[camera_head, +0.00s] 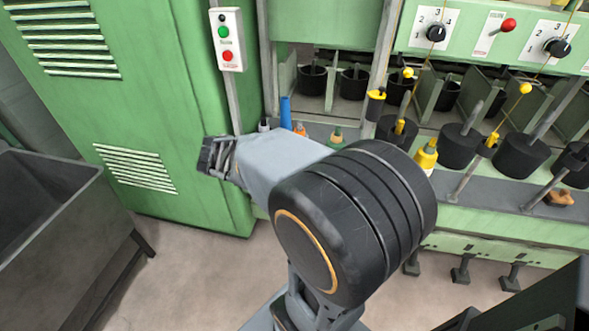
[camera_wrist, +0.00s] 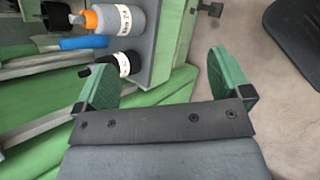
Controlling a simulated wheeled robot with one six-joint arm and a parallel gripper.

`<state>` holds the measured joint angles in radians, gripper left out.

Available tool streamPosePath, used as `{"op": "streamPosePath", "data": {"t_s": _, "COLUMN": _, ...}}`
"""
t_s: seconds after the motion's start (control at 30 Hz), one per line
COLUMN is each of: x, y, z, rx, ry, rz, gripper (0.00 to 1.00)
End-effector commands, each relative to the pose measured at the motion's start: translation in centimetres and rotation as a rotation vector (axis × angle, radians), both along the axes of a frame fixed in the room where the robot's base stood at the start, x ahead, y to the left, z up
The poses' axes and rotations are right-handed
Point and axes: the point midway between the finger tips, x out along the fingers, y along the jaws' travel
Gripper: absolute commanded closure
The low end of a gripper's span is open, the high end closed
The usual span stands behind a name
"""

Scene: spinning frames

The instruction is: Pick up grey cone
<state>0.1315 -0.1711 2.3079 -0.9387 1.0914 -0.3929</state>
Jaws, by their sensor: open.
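I cannot pick out the grey cone for certain. My gripper (camera_head: 215,157) is left of the shelf, before the green cabinet. In the wrist view my gripper (camera_wrist: 162,60) is open, with nothing between its green fingers.
A blue rod (camera_head: 286,111), an orange-topped piece (camera_head: 300,129) and a yellow bottle (camera_head: 426,156) stand along the shelf. Black round pots with slanted rods (camera_head: 461,147) fill the machine's right side. A green cabinet (camera_head: 150,100) and grey bin (camera_head: 60,220) are left.

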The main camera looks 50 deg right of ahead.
Motion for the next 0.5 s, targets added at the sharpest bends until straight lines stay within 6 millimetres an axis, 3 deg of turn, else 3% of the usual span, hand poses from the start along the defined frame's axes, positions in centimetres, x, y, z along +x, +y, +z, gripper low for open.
{"op": "streamPosePath", "data": {"t_s": 0.03, "x": 1.0, "y": -1.9, "z": -3.3, "rx": -0.103, "ry": 0.096, "rz": 0.06, "gripper": 0.0}}
{"op": "streamPosePath", "data": {"t_s": 0.1, "x": 2.6, "y": -4.2, "z": -4.5, "rx": -0.25, "ry": 0.229, "rz": 0.148, "gripper": 0.0}}
{"op": "streamPosePath", "data": {"t_s": 0.3, "x": 7.0, "y": -8.2, "z": -6.8, "rx": -0.575, "ry": 0.532, "rz": 0.337, "gripper": 0.0}}
{"op": "streamPosePath", "data": {"t_s": 0.5, "x": 9.7, "y": -9.8, "z": -7.9, "rx": -0.746, "ry": 0.69, "rz": 0.425, "gripper": 0.0}}
